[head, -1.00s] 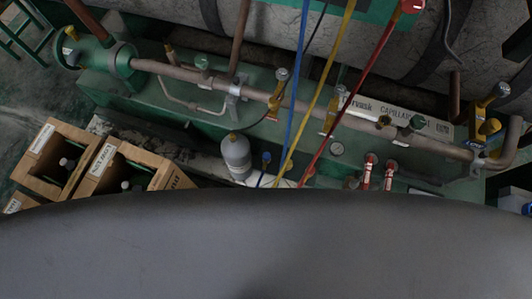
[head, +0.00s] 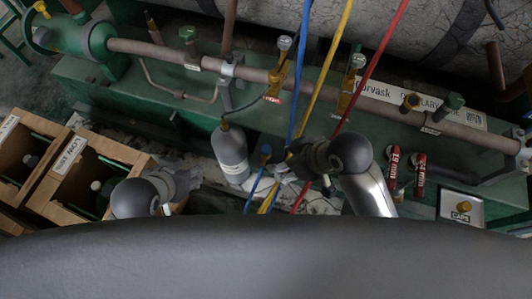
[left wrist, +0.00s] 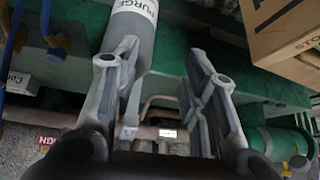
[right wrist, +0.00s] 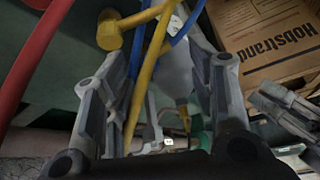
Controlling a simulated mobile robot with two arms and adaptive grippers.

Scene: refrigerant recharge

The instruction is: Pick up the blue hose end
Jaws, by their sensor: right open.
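The blue hose (head: 303,50) hangs down past the green pipework, with the yellow hose (head: 335,40) and red hose (head: 385,45) to its right. My left gripper (left wrist: 165,75) is open and empty near the grey cylinder (left wrist: 130,35).
The grey cylinder (head: 230,155) stands between my two grippers. Cardboard boxes (head: 105,155) with bottles are at the left. A long brown pipe (head: 160,50) with valves crosses the back. Two red-labelled fittings (head: 393,165) are to the right of my right arm.

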